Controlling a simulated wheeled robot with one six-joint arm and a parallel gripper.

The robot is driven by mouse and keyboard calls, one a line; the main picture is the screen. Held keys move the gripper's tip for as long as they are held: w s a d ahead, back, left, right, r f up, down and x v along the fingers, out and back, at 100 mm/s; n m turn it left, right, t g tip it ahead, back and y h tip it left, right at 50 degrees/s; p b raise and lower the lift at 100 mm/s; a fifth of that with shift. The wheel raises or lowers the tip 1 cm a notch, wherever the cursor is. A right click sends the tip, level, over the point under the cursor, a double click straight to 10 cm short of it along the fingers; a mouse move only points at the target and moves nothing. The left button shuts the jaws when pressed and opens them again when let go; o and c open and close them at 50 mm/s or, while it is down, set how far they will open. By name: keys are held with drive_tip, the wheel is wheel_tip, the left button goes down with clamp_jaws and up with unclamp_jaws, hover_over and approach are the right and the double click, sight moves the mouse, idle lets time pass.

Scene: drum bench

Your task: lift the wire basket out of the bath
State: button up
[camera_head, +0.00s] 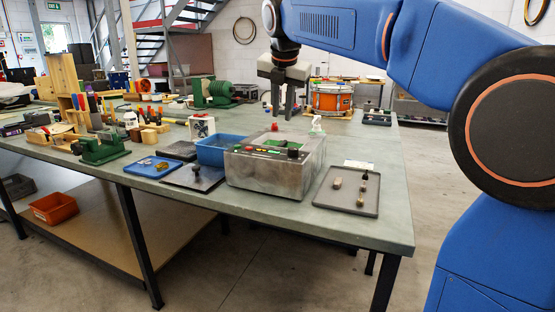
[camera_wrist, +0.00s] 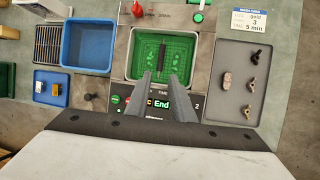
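The bath is a steel box (camera_head: 262,178) on the bench; its steel rim (camera_wrist: 127,52) shows in the wrist view. The wire basket (camera_wrist: 182,50) sits down inside the bath and looks green there. A dark upright handle bar (camera_wrist: 161,50) crosses its middle. In the head view the basket is mostly hidden by the bath walls. My gripper (camera_head: 282,114) hangs above and behind the bath, fingers down. In the wrist view my gripper (camera_wrist: 161,76) has its two fingers apart with nothing between them, near the handle's lower end in the picture. No contact shows.
A blue tub (camera_head: 218,150) stands left of the bath, and a grey tray (camera_head: 346,200) with small parts lies right. A wash card (camera_wrist: 258,18) reads gold, 3, 5 min. The bath's panel display (camera_wrist: 162,106) reads End.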

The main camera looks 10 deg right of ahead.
approach(282, 143)
drive_tip(key=x, duration=0.5)
drive_tip(key=shift+s+a+f, duration=0.2)
drive_tip(key=shift+a+f, duration=0.05)
drive_tip(key=shift+x, duration=2.8)
drive_tip(key=shift+w+d+r, duration=0.1)
clamp_jaws()
